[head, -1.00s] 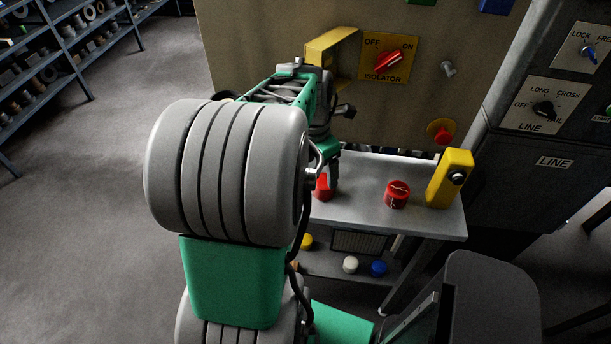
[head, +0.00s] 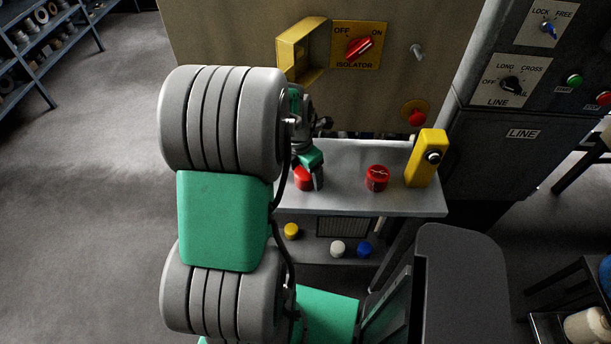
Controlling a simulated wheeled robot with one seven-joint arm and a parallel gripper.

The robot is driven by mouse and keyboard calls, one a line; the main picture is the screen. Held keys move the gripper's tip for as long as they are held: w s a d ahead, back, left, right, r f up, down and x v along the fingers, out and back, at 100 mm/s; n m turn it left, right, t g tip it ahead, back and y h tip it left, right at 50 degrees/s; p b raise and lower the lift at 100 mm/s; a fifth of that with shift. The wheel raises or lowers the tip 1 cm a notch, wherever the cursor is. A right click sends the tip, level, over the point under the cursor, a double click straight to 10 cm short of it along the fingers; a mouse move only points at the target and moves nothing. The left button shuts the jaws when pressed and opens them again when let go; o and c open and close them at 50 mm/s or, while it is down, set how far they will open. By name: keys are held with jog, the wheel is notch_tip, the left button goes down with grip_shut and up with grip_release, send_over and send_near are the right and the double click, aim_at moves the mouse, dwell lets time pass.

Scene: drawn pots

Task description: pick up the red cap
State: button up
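A plain red cap (head: 302,179) stands on the grey bench top (head: 345,200), near its left side. A second red round piece (head: 377,179) with pale marks on top stands to its right on the same bench. My gripper (head: 316,181) points down at the plain red cap, its dark fingers overlapping the cap's right part in the head view. My arm and the small size hide whether the fingers touch it or are open or shut.
A yellow box with a black button (head: 427,158) stands at the bench's right end. A yellow bracket (head: 303,50) and a red isolator switch (head: 359,48) are on the panel behind. Yellow (head: 291,231), white (head: 338,249) and blue (head: 364,250) caps sit on the lower shelf.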

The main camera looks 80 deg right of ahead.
jog(key=c, duration=1.3)
jog(key=shift+c, duration=0.2)
jog(key=shift+r, duration=0.25)
notch_tip(320, 180, up, 2)
jog(key=shift+d+r, duration=0.1)
jog(key=shift+r, duration=0.05)
jog(key=s+a+r+b, duration=0.3)
jog(key=a+r, duration=0.7)
jog(key=a, duration=0.4)
jog(key=shift+r, duration=0.1)
